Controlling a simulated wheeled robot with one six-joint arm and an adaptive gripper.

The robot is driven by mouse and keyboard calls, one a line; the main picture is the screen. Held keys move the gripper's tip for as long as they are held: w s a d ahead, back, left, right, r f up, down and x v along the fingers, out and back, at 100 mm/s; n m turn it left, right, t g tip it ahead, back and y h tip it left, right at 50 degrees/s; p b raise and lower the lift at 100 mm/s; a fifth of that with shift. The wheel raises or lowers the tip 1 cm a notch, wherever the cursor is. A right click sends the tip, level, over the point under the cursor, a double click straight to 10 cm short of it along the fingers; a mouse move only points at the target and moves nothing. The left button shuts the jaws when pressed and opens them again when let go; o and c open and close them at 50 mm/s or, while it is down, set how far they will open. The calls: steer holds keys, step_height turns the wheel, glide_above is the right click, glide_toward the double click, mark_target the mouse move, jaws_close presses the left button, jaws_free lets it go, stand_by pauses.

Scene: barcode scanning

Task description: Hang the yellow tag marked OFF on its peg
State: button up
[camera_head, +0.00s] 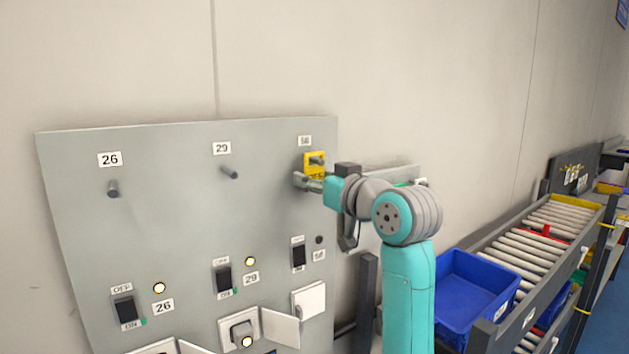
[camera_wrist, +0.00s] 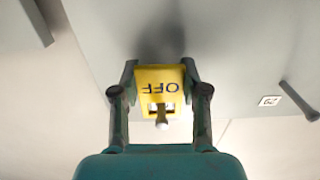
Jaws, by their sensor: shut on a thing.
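The yellow tag (camera_head: 308,158) is at the upper right of the grey panel, just below a small number label too blurred to read surely. My gripper (camera_head: 308,182) is shut on the tag from its right and lower side. In the wrist view the tag (camera_wrist: 160,77) sits between the two fingers (camera_wrist: 160,88), with OFF upside down. A grey peg (camera_wrist: 162,123) shows at the tag's opening and appears to pass through it. In the head view the peg end (camera_head: 317,160) stands out in front of the tag. How far the tag sits along the peg is unclear.
The grey panel (camera_head: 170,230) has bare pegs under labels 26 (camera_head: 113,188) and 29 (camera_head: 229,173). Black switches (camera_head: 125,309), lit lamps and open socket covers (camera_head: 281,326) are below. A blue bin (camera_head: 470,298) and a roller conveyor (camera_head: 515,255) stand at the right.

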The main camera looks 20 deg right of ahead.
steer(key=shift+v, duration=1.3)
stand_by(1.1)
steer(key=shift+v, duration=1.45)
steer(key=shift+s, duration=0.1)
steer(key=v, duration=0.6)
stand_by(0.4)
stand_by(0.4)
